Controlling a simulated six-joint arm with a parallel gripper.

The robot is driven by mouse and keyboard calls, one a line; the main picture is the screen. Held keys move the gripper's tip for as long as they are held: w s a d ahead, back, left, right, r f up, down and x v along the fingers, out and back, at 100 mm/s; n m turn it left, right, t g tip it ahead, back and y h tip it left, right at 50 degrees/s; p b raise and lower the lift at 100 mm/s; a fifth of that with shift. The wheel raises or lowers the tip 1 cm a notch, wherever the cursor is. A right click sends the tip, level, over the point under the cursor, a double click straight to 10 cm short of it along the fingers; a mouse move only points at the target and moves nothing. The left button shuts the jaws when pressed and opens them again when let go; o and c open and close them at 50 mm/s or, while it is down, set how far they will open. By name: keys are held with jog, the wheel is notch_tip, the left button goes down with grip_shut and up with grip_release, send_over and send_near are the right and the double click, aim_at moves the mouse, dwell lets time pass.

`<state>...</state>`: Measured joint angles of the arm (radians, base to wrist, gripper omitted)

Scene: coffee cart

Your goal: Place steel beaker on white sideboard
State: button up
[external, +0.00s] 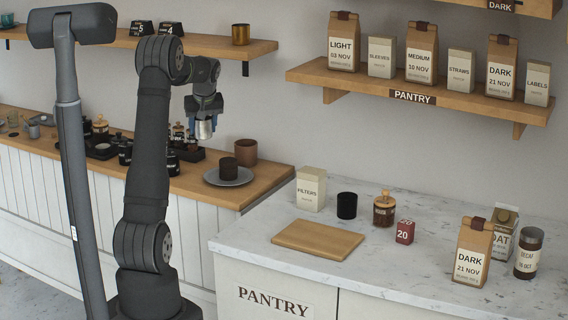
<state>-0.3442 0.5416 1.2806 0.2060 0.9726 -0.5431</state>
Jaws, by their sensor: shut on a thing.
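My gripper (204,112) is at the end of the raised arm, above the wooden counter, and points down. It is shut on the steel beaker (204,129), a small shiny metal cup that hangs just below the fingers, clear of the counter. The fingers are small in this view and partly merge with the dark wrist. The white sideboard (400,235) has a pale marble top and a "PANTRY" label on its front. It stands to the right of the arm, and the beaker is left of it and higher.
The front middle is clear. A pantry shelf (430,88) overhangs the back.

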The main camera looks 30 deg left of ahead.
jog(key=s+a+f+n+g, duration=0.1)
jog(key=s+a+f+n, duration=0.15)
jog(key=a, duration=0.85)
jog(key=s+a+f+n, duration=0.2)
jog(key=a+f, duration=0.1)
jog(key=a, duration=0.8)
jog(key=shift+y, duration=0.4)
jog(key=shift+a+f, duration=0.1)
jog(key=shift+f, duration=4.05)
jog(key=shift+f, duration=0.15)
jog(key=o, duration=1)
jog(key=v, duration=1.2)
jog(key=shift+w+r, duration=0.2)
jog(key=shift+w, duration=0.05)
